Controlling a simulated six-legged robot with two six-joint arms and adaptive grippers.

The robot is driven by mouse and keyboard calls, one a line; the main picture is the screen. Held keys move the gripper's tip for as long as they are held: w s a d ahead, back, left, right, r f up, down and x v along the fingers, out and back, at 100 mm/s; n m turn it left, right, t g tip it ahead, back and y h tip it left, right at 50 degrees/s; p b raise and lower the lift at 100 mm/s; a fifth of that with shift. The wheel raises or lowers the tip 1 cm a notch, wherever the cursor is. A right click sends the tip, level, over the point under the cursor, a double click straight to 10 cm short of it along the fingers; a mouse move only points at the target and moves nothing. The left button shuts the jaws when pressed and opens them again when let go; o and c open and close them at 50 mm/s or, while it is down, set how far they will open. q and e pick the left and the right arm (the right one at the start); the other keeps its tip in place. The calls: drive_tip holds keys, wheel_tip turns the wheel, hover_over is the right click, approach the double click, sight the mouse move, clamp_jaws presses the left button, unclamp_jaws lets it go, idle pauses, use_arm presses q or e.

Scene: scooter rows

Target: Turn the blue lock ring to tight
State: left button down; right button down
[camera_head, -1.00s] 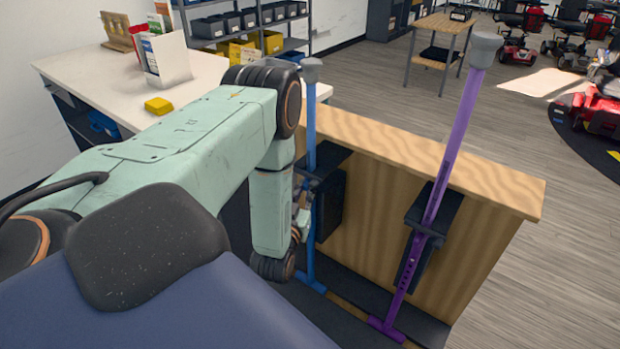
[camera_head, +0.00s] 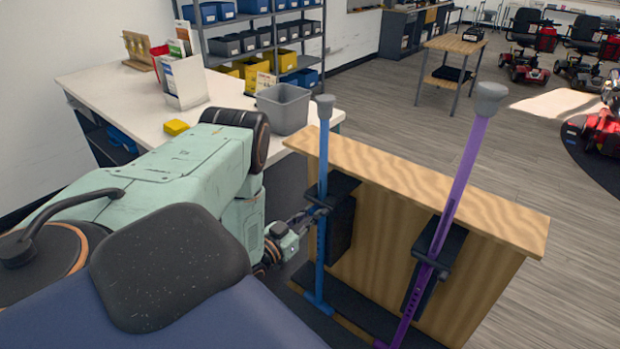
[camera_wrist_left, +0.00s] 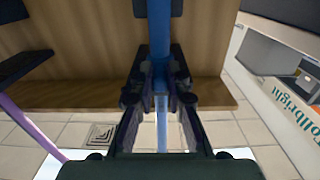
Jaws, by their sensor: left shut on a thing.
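A blue crutch-like pole (camera_head: 323,150) with a grey top stands upright in a black holder on the wooden stand. It also shows in the left wrist view (camera_wrist_left: 159,25). My right gripper is not in view.
A purple pole (camera_head: 462,180) leans in a second holder to the right on the wooden stand (camera_head: 400,185). A white counter (camera_head: 115,88) with a grey bin (camera_head: 283,108) is behind my left arm. Open floor lies to the right, with scooters beyond.

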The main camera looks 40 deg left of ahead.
use_arm(q)
drive_tip(key=c, duration=1.3)
unclamp_jaws()
drive_tip(key=shift+s, duration=0.1)
drive_tip(key=s, duration=0.4)
drive_tip(key=s+d, duration=0.1)
drive_tip(key=s, duration=0.6)
drive_tip(key=shift+s+d, duration=0.15)
drive_tip(key=shift+s, duration=0.25)
